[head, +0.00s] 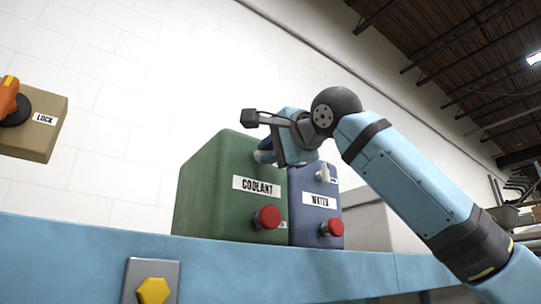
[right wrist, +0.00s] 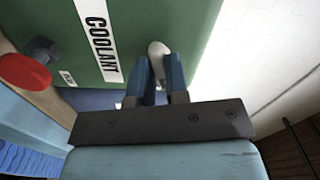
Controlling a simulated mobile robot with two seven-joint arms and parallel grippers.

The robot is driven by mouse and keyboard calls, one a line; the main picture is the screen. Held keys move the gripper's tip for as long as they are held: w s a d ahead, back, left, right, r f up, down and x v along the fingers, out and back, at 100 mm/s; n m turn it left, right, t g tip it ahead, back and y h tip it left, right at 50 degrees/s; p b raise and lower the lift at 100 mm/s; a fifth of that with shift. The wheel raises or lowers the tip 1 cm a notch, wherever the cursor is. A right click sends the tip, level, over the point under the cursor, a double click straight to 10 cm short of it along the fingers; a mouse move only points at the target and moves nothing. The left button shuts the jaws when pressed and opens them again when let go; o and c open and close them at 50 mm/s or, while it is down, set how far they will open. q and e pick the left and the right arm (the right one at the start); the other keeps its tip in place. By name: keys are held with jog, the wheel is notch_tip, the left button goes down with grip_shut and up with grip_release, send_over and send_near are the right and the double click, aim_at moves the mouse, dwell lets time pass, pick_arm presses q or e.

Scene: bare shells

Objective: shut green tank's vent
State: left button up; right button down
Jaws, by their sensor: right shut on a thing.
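The green tank (head: 215,195) stands on a light blue bench and bears a white COOLANT label (head: 257,186). A red knob (head: 268,217) sits low on its front. My right gripper (head: 264,152) reaches in from the right at the tank's upper front. In the right wrist view, my right gripper (right wrist: 163,78) is shut on a pale grey vent lever (right wrist: 157,50) on the green face beside the COOLANT label. The fingers hide part of the lever, and I cannot tell whether the vent is open or shut. My left gripper is not in view.
A blue WATER tank (head: 309,220) stands right beside the green one, with its own light lever (head: 326,174) and red knob (head: 332,227). A LOCK box (head: 35,132) with an orange handle is at left. A yellow button (head: 153,290) is on the bench front (head: 80,260).

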jog(key=shift+n+p, duration=2.25)
jog(key=shift+n, duration=5.25)
jog(key=c, duration=1.1)
grip_release()
